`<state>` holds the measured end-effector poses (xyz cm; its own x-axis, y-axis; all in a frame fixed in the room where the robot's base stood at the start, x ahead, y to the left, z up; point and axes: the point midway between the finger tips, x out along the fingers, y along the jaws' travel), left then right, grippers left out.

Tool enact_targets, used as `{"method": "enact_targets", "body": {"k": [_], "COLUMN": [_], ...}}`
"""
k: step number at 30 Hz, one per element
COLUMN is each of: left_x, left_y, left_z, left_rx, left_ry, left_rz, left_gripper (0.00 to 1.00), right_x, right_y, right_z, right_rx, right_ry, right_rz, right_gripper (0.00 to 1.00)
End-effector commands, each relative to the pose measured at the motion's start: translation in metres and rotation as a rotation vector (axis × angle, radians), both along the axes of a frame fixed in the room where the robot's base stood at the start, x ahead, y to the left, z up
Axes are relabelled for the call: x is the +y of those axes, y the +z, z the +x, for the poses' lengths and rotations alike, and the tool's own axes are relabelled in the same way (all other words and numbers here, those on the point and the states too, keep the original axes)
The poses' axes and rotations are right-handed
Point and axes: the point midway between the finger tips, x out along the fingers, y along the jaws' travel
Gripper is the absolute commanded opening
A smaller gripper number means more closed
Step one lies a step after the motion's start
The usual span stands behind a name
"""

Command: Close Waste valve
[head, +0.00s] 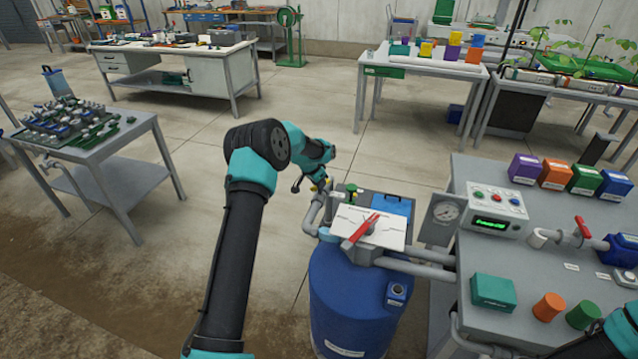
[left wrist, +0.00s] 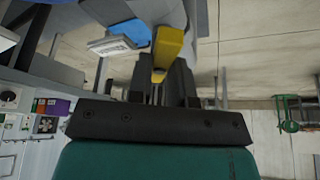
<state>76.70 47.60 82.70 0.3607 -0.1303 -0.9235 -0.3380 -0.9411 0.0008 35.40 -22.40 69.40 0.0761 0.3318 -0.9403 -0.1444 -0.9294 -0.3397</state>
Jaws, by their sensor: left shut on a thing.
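A yellow valve handle (left wrist: 168,48) shows in the left wrist view, between the fingers of my left gripper (left wrist: 163,80). The gripper is shut on it. In the head view my left gripper (head: 318,184) is at the grey pipe (head: 311,213) left of the blue drum, and only a bit of yellow shows there. The fingers and arm hide most of this handle. No label naming it as the Waste valve can be read. My right gripper is not in view.
A red lever (head: 360,231) lies across a white plate (head: 385,232) above the blue drum (head: 345,300). A green-topped part (head: 351,191) stands close right of my left gripper. A gauge (head: 446,212) and a grey bench (head: 480,250) are at the right. Floor left of the drum is clear.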

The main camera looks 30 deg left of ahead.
Motion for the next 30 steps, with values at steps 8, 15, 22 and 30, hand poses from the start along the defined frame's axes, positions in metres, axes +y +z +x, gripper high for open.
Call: {"method": "enact_targets", "body": {"k": [8,15,22,30], "left_x": [0.0013,0.0030,0.0042,0.0046], "left_y": [-0.0005,-0.0009,-0.0009,-0.0012], "left_z": [0.0011,0.0021,0.0034,0.0049], "left_rx": [0.000,0.001,0.000,0.000], "left_ry": [-0.201,-0.415,-0.634,-0.863], "left_rz": [-0.001,-0.001,0.000,0.001], "left_gripper": [0.00,0.00,0.00,0.00], "right_x": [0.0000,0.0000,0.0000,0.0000], "right_y": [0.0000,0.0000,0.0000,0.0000], "right_z": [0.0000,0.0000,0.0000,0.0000], "right_rx": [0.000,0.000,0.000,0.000], "right_ry": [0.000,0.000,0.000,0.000], "right_rz": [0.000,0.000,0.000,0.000], "right_gripper": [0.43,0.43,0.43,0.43]}}
